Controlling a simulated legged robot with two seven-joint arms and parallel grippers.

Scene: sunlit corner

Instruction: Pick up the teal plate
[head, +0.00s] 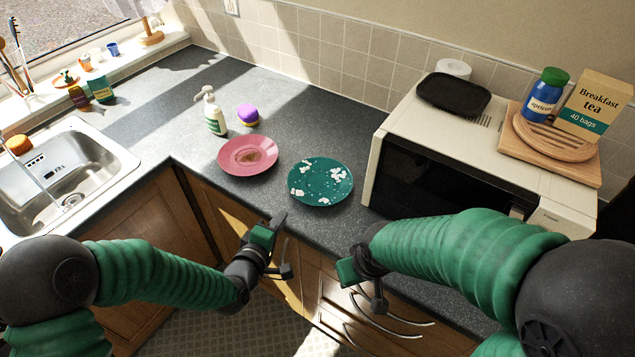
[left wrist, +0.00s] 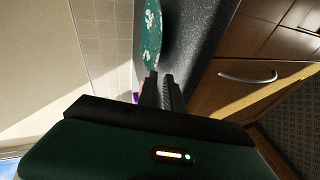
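The teal plate (head: 312,190) with white floral patches lies flat on the dark counter, right of the pink plate and left of the white oven. Part of it shows at the top of the left wrist view (left wrist: 152,40). My left gripper (head: 284,247) is in front of the counter edge, nearer to me than the plate and apart from it. Its two fingers are spread and empty in the head view. My right gripper (head: 368,285) is also in front of the counter, over the drawer handles. Its finger gap is not clear. It holds nothing that I can see.
The pink plate (head: 232,157) lies beside the teal plate. A white pump bottle (head: 214,115) and a purple-topped tub (head: 248,114) stand behind it. The white oven (head: 400,125) limits room on the right. The sink (head: 115,157) is at left. Drawer handles (head: 385,318) stick out below.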

